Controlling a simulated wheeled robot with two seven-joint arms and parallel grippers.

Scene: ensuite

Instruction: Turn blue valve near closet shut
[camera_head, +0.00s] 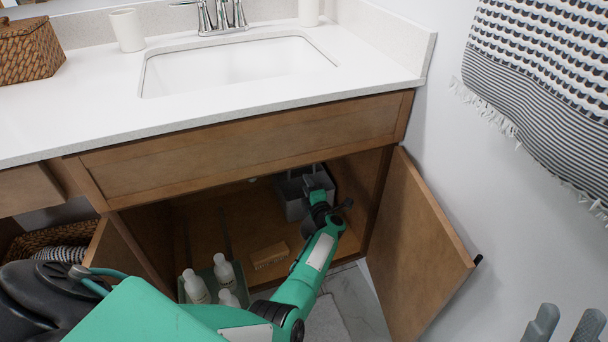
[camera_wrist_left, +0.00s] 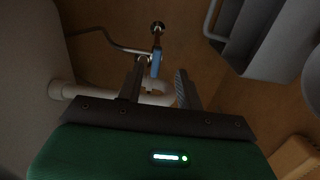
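The blue valve (camera_wrist_left: 156,63) shows in the left wrist view, a small blue handle on a metal pipe fitting inside the cabinet under the sink. My left gripper (camera_wrist_left: 158,85) is open, one finger on each side of the blue handle in this view; I cannot tell whether either finger touches it. In the head view my left arm reaches into the open cabinet and its gripper (camera_head: 318,184) is at the back, where the valve is hidden. My right gripper (camera_head: 565,325) is at the bottom right corner of the head view, its two fingers apart and empty.
The open cabinet door (camera_head: 418,255) stands right of my left arm. A tray of white bottles (camera_head: 225,270) and a wooden brush (camera_head: 269,255) are on the cabinet floor. A grey bin (camera_head: 291,197) is beside my left gripper. A white pipe (camera_wrist_left: 65,90) runs behind the fingers.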

